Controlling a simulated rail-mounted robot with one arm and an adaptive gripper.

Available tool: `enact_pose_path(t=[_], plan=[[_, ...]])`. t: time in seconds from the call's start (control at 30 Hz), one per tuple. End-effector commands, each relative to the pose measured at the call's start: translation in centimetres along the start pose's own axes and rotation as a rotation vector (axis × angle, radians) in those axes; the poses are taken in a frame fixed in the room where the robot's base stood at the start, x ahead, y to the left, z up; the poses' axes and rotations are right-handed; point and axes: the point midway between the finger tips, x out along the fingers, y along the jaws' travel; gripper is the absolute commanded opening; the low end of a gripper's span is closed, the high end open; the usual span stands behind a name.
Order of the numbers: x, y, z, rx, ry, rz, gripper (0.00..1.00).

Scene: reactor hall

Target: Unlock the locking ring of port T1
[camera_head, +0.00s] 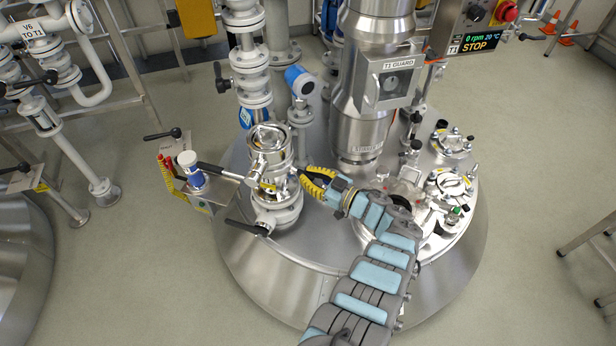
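A shiny metal port (268,143) with stacked rings stands on the left of the domed vessel lid; I take it to be T1, though no port label is readable. A ring-like band (272,178) with a yellow mark sits below its top. A lever with a black grip (205,168) reaches left from about that height. My gripper (304,173), with yellow ribbed fingers, is at the right side of the port, pointing left. A small gap with something dark shows between the fingers. I cannot tell whether they touch or hold anything.
A second black handle (248,228) sticks out low on the port. A blue-capped instrument (299,82) and pipes stand behind. The large column labelled T1 GUARD (362,120) rises to the right. A small stand with a blue bottle (190,172) is at the left.

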Motion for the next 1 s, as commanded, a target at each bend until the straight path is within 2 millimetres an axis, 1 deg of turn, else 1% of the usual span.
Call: enact_pose_path(t=[0.2,0.23,0.27,0.3,0.33,0.63,0.73,0.87,1.0], plan=[[-0.1,0.0,0.2,0.001,-0.004,0.003,0.0],[-0.1,0.1,0.2,0.001,-0.005,0.003,0.17],[-0.1,0.0,0.2,0.001,-0.005,0.003,0.25],[-0.1,0.1,0.2,0.001,-0.004,0.003,0.37],[-0.1,0.1,0.2,0.001,-0.004,0.003,0.42],[-0.1,0.0,0.1,0.0,-0.002,0.002,0.42],[-0.5,0.0,0.1,0.0,-0.002,0.002,0.42],[-1.9,0.1,0.1,0.0,-0.002,0.002,0.42],[-4.5,0.1,0.1,0.0,-0.005,0.005,0.42]])
